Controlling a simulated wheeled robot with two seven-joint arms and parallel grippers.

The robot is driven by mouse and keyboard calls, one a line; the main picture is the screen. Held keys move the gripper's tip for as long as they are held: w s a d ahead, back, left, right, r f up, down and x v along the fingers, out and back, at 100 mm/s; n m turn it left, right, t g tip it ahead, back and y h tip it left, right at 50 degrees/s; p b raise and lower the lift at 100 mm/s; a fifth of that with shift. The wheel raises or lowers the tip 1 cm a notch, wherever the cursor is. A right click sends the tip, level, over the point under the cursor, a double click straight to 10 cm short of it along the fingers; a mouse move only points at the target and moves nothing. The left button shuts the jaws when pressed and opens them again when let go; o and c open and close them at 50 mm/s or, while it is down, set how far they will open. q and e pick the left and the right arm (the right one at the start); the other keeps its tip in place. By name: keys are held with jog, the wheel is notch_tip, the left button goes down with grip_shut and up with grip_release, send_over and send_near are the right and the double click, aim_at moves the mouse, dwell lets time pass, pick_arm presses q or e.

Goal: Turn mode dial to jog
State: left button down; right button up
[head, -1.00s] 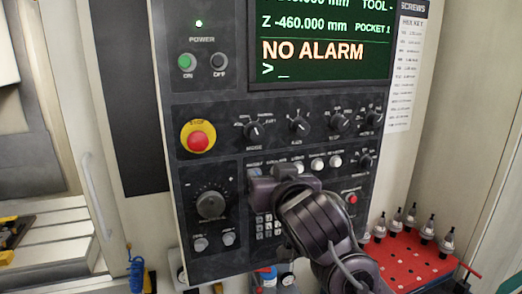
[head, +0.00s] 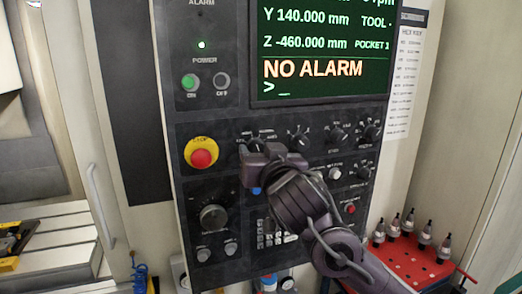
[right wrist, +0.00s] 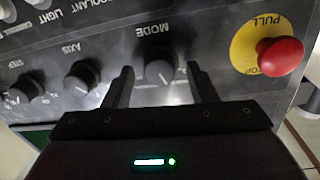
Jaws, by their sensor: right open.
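The mode dial (right wrist: 160,68) is a black round knob on the dark control panel, under the label MODE. In the right wrist view it shows between my right gripper's two spread fingers, one on each side, with a gap to each. I cannot tell how deep the fingers reach around it. In the head view my right gripper (head: 258,158) is in front of the panel and hides most of the mode dial. The gripper is open and empty. The dial's setting is not readable. My left gripper is not in view.
A red stop button (head: 202,158) on a yellow ring is left of the dial. The axis dial (right wrist: 82,77) and step dial (right wrist: 26,90) are beside it. The screen (head: 322,50) above reads NO ALARM. A red tray (head: 410,266) with tool holders stands at lower right.

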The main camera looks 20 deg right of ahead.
jog(key=c, duration=1)
jog(key=shift+o, duration=0.2)
jog(key=shift+f+n+b, duration=0.1)
jog(key=shift+n+b, duration=1.8)
jog(key=shift+n, duration=2)
